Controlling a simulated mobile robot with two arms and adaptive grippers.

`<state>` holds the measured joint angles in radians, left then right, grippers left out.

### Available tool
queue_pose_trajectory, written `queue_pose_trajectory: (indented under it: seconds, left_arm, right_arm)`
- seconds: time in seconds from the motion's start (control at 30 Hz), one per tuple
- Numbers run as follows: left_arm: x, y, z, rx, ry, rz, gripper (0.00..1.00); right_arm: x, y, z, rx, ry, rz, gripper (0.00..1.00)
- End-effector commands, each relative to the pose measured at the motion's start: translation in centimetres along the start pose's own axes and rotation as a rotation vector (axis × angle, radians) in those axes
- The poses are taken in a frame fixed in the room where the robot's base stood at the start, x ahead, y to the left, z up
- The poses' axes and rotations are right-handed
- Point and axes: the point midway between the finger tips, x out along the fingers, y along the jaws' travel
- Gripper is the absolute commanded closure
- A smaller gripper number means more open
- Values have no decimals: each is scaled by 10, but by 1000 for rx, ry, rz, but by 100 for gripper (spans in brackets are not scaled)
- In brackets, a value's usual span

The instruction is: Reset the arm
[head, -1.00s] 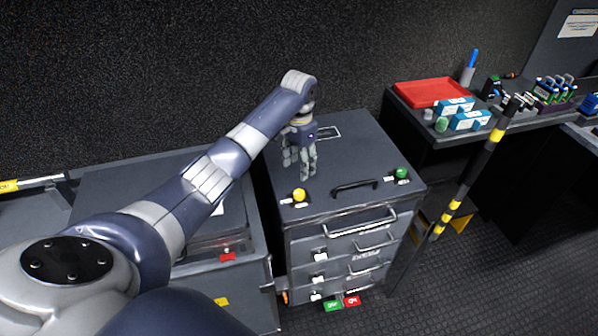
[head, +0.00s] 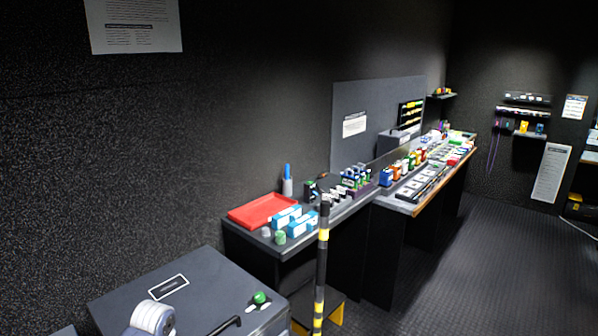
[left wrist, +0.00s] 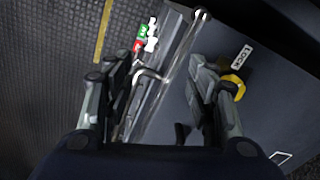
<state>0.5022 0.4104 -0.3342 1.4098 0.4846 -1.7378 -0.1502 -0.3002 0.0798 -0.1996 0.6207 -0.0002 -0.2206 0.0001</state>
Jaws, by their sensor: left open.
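My left gripper (left wrist: 160,95) shows in the left wrist view with its two fingers spread apart and nothing between them. In the head view only a white, rounded part of my left arm shows at the bottom, over the cabinet top (head: 215,285). My right gripper is in neither view.
A black-and-yellow striped pole (head: 321,260) stands in front of a bench with a red tray (head: 262,211) and blue-white boxes. Open floor (head: 450,270) lies to the right.

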Motion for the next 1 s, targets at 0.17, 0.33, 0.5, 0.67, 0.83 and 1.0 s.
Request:
queue_pose_trajectory:
  seconds: [0.17, 0.33, 0.5, 0.67, 0.83, 1.0]
  left_arm:
    - [31, 69, 41, 31, 55, 9, 49]
    - [37, 121, 86, 12, 118, 18, 49]
    - [25, 158, 132, -45, 179, 20, 49]
    - [9, 172, 163, -99, 216, 10, 49]
    - [-7, 179, 188, -148, 239, -3, 49]
    - [-23, 182, 208, -193, 257, -18, 49]
  right_arm:
    - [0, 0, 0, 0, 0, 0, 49]
    - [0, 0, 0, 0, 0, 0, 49]
    - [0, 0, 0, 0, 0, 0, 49]
    - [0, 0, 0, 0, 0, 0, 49]
    - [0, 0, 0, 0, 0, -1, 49]
    - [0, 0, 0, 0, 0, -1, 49]
